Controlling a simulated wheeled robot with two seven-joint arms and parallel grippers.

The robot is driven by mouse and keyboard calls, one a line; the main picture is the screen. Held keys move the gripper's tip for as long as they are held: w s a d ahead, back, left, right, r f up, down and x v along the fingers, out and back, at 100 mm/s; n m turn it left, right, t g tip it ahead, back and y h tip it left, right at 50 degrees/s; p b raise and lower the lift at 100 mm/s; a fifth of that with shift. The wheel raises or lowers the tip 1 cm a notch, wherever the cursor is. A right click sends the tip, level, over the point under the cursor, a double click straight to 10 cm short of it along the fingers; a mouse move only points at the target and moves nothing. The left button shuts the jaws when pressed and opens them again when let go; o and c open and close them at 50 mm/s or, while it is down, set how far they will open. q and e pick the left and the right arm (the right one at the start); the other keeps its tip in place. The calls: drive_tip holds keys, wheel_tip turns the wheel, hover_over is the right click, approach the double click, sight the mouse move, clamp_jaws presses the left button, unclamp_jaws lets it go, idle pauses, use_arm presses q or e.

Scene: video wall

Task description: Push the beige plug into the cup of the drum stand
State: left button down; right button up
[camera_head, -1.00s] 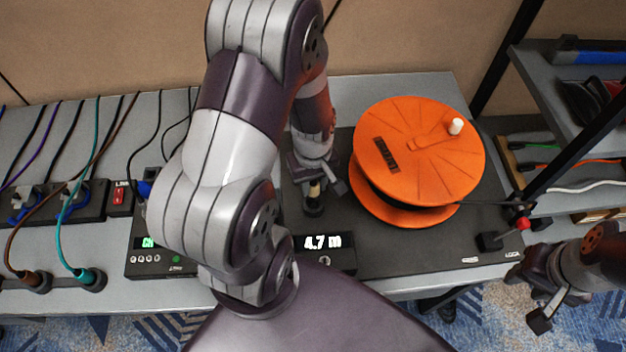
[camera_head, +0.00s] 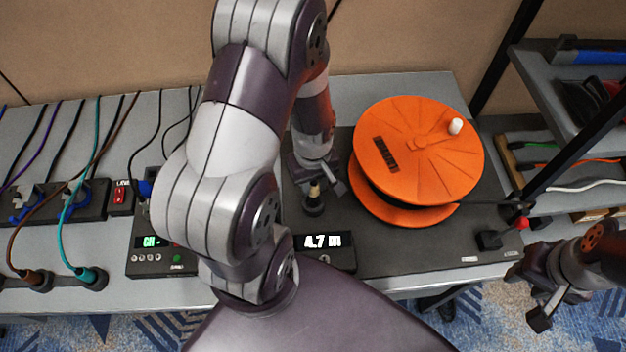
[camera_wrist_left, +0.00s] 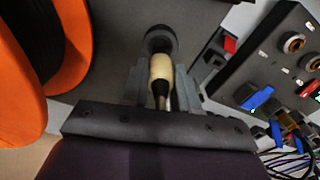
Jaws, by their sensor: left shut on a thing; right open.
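The beige plug (camera_wrist_left: 160,68) is held between the fingers of my left gripper (camera_wrist_left: 162,92), which is shut on it; a dark part of the plug shows nearer the palm. The plug also shows in the head view (camera_head: 314,191), just below my left gripper (camera_head: 318,178). The dark round cup (camera_wrist_left: 160,40) of the drum stand lies at the plug's far tip; in the head view the cup (camera_head: 313,207) is directly under the plug. I cannot tell how deep the tip sits in it. My right gripper (camera_head: 549,303) is open and empty at the lower right.
The orange drum (camera_head: 415,150) with a white knob stands just right of the cup on its dark stand (camera_head: 400,250). A meter reading 4.7 m (camera_head: 323,242) is in front. A control box (camera_head: 160,262) and sockets with cables are left; a shelf (camera_head: 560,100) is right.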

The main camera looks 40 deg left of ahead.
use_arm(q)
drive_tip(key=shift+f, duration=0.25)
drive_tip(key=shift+f+b, duration=0.35)
drive_tip(key=shift+f, duration=0.25)
idle(0.5)
drive_tip(key=shift+f, duration=0.25)
drive_tip(key=shift+f+b, duration=0.25)
drive_tip(key=shift+b, duration=0.1)
drive_tip(key=shift+f, duration=0.35)
drive_tip(key=shift+f, duration=0.15)
idle(0.5)
drive_tip(key=shift+f+b, duration=0.3)
drive_tip(key=shift+b, duration=0.05)
